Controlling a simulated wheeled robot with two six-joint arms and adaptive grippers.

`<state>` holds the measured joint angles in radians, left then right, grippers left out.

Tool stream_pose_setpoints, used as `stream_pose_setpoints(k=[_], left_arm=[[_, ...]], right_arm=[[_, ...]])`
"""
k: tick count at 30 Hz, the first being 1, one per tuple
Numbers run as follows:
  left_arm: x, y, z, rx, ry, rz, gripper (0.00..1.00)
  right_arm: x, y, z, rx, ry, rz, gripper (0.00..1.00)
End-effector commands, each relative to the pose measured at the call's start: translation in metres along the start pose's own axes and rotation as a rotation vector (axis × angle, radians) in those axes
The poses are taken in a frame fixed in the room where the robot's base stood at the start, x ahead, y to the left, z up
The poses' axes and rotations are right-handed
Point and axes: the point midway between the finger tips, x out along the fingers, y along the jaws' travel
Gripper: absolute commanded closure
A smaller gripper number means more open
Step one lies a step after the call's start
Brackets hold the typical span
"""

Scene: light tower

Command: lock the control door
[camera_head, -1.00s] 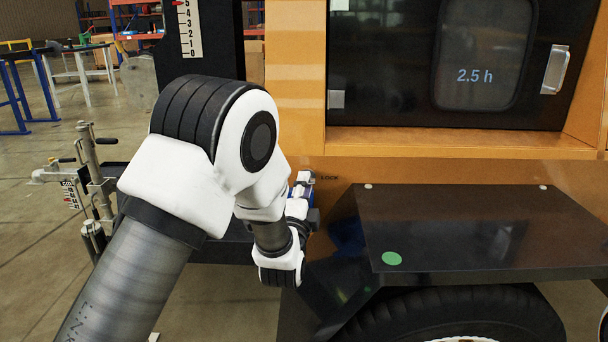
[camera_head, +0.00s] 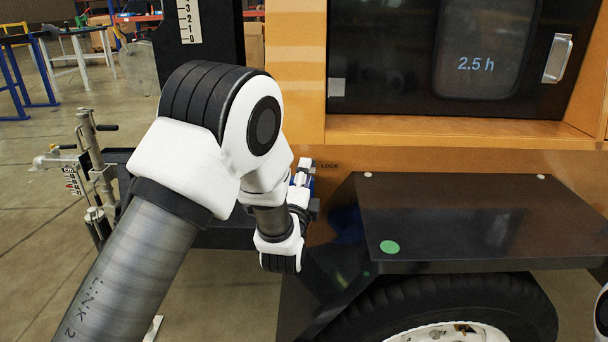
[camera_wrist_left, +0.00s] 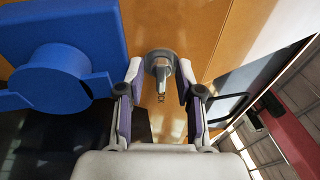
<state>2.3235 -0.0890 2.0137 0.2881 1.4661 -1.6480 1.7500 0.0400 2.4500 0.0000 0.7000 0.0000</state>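A grey lock (camera_wrist_left: 160,68) with a round base and a protruding lever or key sits on the orange panel in the left wrist view. My left gripper (camera_wrist_left: 159,78) is open, with one finger on each side of the lock; I cannot tell whether they touch it. In the head view my left gripper (camera_head: 303,174) is small and partly hidden by its arm, just left of the word LOCK (camera_head: 329,166). The lock itself is hidden there. A dark door (camera_head: 400,70) with a window reading 2.5 h and a silver handle (camera_head: 558,58) sits above and looks closed. My right gripper is out of view.
A blue block with a round boss (camera_wrist_left: 55,75) stands close left of the gripper in the wrist view. A black fender (camera_head: 460,215) with a green dot juts out above a tyre (camera_head: 450,305). A jack post (camera_head: 92,160) stands at left.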

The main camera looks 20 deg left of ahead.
Motion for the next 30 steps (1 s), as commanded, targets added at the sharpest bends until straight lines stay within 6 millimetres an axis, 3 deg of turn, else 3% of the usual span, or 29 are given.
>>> stream_pose_setpoints(k=[8,11,21,25,30], left_arm=[[-0.006,0.000,0.000,0.001,0.001,0.001,0.65],[-0.023,0.000,-0.001,0.002,0.002,0.001,0.65],[-0.104,0.001,-0.001,0.004,0.003,0.002,0.65],[-0.118,0.000,0.000,0.002,0.001,0.000,0.65],[-0.120,0.000,0.000,0.000,0.000,0.000,0.65]], right_arm=[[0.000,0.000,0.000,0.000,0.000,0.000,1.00],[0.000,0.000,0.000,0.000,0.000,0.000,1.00],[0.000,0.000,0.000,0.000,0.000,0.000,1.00],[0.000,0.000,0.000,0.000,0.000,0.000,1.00],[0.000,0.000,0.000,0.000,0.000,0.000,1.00]])
